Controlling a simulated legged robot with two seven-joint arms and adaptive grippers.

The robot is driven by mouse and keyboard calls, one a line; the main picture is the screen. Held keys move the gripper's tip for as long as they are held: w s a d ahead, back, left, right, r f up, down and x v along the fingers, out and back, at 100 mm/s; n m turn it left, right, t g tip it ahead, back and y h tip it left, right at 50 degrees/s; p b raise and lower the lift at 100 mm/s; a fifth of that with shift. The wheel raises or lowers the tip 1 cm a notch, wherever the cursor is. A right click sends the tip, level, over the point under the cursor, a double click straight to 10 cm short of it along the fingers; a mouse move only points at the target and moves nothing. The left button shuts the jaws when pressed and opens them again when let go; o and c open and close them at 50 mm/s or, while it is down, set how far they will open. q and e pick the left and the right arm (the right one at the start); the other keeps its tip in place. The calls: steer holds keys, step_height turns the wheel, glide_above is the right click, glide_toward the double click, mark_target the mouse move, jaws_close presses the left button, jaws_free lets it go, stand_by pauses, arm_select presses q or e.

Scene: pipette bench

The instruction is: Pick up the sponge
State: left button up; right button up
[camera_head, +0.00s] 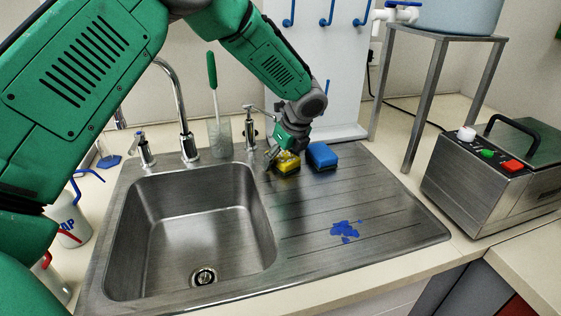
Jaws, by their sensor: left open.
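A yellow sponge (287,168) with a dark underside sits on the steel drainboard, at the back near the sink. A blue sponge (322,156) with a dark underside sits just to its right. My left gripper (279,155) reaches down from above at the yellow sponge, with its fingers open. The gripper partly covers the yellow sponge's top, and I cannot tell whether the fingers touch it. My right gripper is not in view.
The steel sink basin (195,235) with its faucet (183,118) lies left of the sponges. A glass with a green-handled brush (213,80) stands behind it. A blue patch (345,231) marks the otherwise clear drainboard (385,205). A metal-sided machine (490,175) stands at the right.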

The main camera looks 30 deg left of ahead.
mark_target(286, 156)
arm_select(q)
steer(key=shift+s+d+r, duration=0.1)
steer(key=shift+d+r, duration=0.1)
steer(key=shift+d, duration=0.1)
steer(key=c, duration=0.7)
steer(key=shift+d+r, duration=0.15)
steer(key=shift+d, duration=0.45)
steer(key=c, duration=0.3)
steer(key=shift+a+r, duration=0.2)
steer(key=shift+a, duration=0.1)
steer(key=shift+a+r, duration=0.1)
steer(key=shift+r, duration=0.2)
step_height(286, 156, up, 6)
steer(key=shift+f+p, duration=0.1)
steer(key=shift+p, duration=0.4)
steer(key=s+d, duration=0.4)
steer(key=d, duration=0.1)
steer(key=s+d, duration=0.4)
steer(key=d, duration=0.1)
steer(key=s+d, duration=0.5)
steer(key=shift+d, duration=0.25)
